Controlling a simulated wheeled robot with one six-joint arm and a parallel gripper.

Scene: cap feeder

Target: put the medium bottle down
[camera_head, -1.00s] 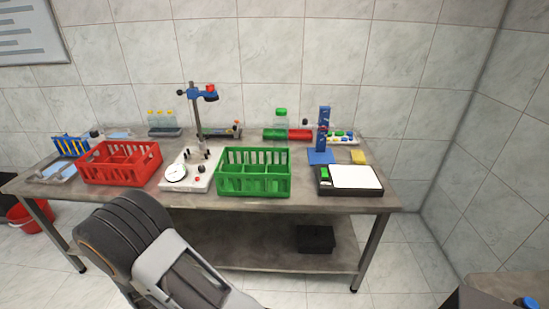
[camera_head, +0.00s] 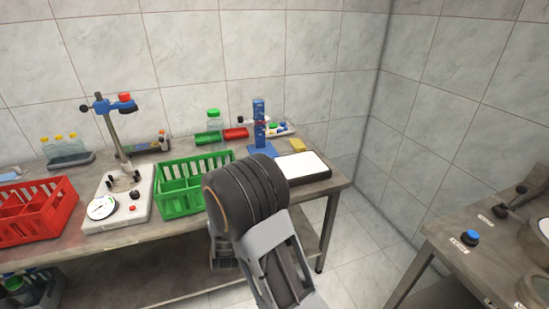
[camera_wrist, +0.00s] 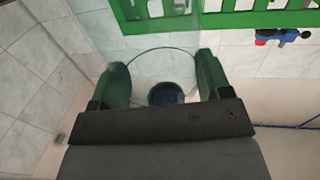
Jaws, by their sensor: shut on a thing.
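In the wrist view my gripper (camera_wrist: 164,76) has its two green-padded fingers on either side of a clear, see-through bottle (camera_wrist: 165,62). The gripper is shut on it. A dark blue round spot shows between the fingers at the near side of the bottle; I cannot tell if it is its cap or something seen through it. In the head view my own arm hides the gripper and the held bottle.
The workbench carries a green crate (camera_head: 182,203), a red crate (camera_head: 38,228), a white gauge device (camera_head: 125,207), a clear green-capped bottle (camera_head: 214,122), a blue stand (camera_head: 259,125) and a white-topped scale (camera_head: 302,166). Another table (camera_head: 450,235) with a blue knob (camera_head: 470,237) stands right.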

